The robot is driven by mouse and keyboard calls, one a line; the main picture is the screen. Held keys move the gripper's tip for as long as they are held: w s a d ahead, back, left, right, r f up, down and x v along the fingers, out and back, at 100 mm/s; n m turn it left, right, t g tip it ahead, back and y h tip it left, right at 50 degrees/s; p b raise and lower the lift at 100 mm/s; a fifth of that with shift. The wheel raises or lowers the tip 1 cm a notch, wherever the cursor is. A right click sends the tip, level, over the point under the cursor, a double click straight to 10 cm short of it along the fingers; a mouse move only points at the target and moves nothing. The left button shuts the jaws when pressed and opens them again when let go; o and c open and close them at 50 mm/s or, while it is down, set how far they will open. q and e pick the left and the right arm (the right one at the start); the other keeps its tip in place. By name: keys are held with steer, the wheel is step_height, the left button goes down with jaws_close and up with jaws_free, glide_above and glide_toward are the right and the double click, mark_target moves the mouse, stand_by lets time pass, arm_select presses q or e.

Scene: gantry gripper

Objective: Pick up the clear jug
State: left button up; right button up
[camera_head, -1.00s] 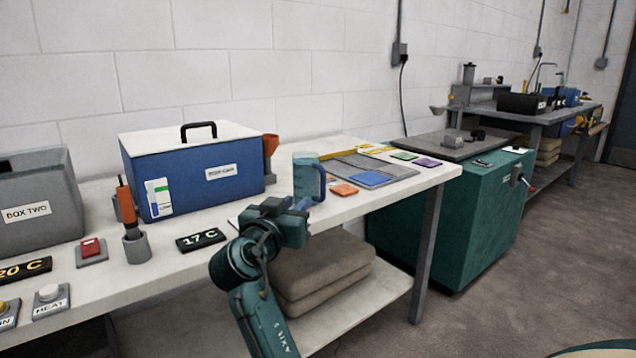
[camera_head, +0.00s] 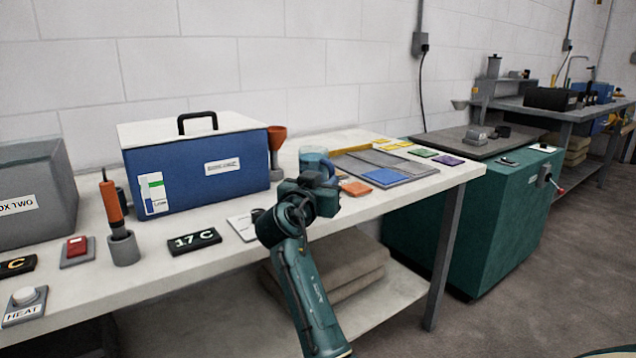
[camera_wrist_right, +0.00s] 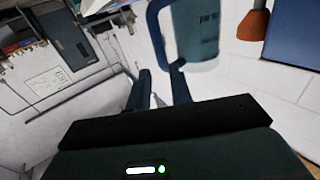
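The clear jug (camera_head: 316,156), bluish and see-through with a blue handle, stands on the white bench right of the blue box. My left gripper is not in view.
The blue box (camera_head: 190,172) and an orange funnel (camera_head: 277,140) stand left of the jug. A 17 C sign (camera_head: 194,241) and a screwdriver in a holder (camera_head: 115,222) are nearer left.

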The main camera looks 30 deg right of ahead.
mark_target(332, 175)
steer(key=x, duration=0.2)
steer(key=f+b+x, duration=0.1)
steer(key=x, duration=0.2)
steer(key=shift+w+a, duration=0.1)
steer(key=shift+a, duration=0.05)
steer(key=shift+w+d, duration=0.25)
steer(key=shift+d, duration=0.1)
jaws_close()
